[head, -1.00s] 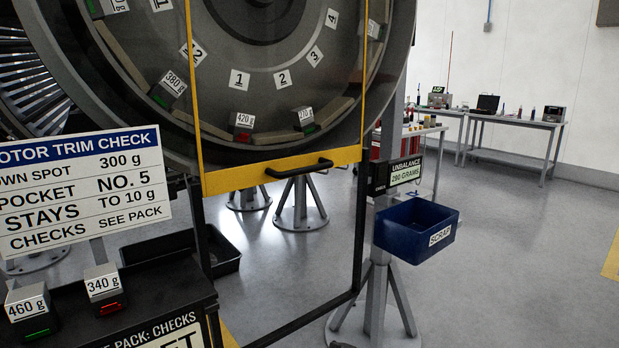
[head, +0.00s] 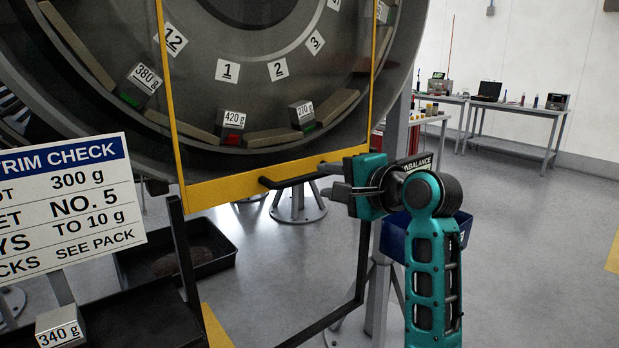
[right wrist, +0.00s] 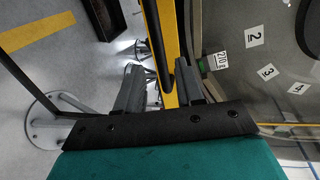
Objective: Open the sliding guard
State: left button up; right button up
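The sliding guard is a clear pane in a yellow frame (head: 225,181), standing in front of the turbofan rotor. A black bar handle (head: 290,181) is fixed along its lower yellow edge. The guard covers the lower rotor pockets. My right gripper (head: 328,181) is at the right end of the handle, its two grey fingers apart. In the right wrist view the fingers (right wrist: 158,82) stand either side of the yellow edge and dark handle (right wrist: 155,45). I cannot tell whether they touch the handle. My left gripper is not in view.
A sign (head: 65,205) and a 340 g weight (head: 60,327) are at lower left. A black bin (head: 205,270) is on the floor. The blue scrap bin (head: 395,240) is partly behind my right arm. Dark frame posts (head: 183,250) stand below the guard. Open floor lies at right.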

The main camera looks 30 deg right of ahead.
aim_at(312, 178)
jog(key=x, duration=0.7)
jog(key=shift+c, duration=0.5)
grip_shut()
jog(key=shift+d, duration=0.1)
